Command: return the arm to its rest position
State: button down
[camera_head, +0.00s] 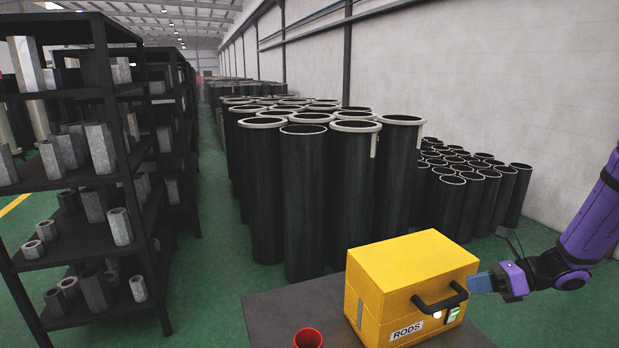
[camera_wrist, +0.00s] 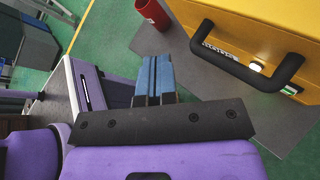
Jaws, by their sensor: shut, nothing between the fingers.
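My gripper (camera_head: 484,283) is at the right side of the yellow box in the head view, on the end of my purple arm. In the wrist view its blue fingers (camera_wrist: 155,78) are closed together with nothing between them. The yellow box (camera_head: 408,272) is closed, with a black handle (camera_head: 440,298) and a label reading RODS. The box also shows in the wrist view (camera_wrist: 240,22), with its handle beyond and to the right of the fingertips. I cannot tell the exact gap between my gripper and the box.
The box stands on a dark grey table (camera_head: 268,318) with a red cup (camera_head: 308,338) at its front. The cup also shows in the wrist view (camera_wrist: 152,14). Tall black flanged cylinders (camera_head: 305,200) stand behind the table. A shelf rack (camera_head: 100,180) stands at the left.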

jog(key=s+a+r+n+g+h, duration=0.2)
jog(key=s+a+r+n+h, duration=0.15)
jog(key=s+r+n, duration=0.35)
jog(key=s+a+r+n+g+h, duration=0.1)
jog(key=s+a+r+n+h, duration=0.25)
jog(key=r+n, duration=0.45)
jog(key=s+r+n+t+h, duration=0.4)
jog(key=s+r+n, duration=0.6)
jog(key=s, duration=0.4)
jog(key=shift+a+r+n+t+h, duration=0.15)
jog(key=shift+r+n+t+h, duration=0.2)
jog(key=shift+r+h, duration=0.45)
jog(key=shift+f, duration=0.2)
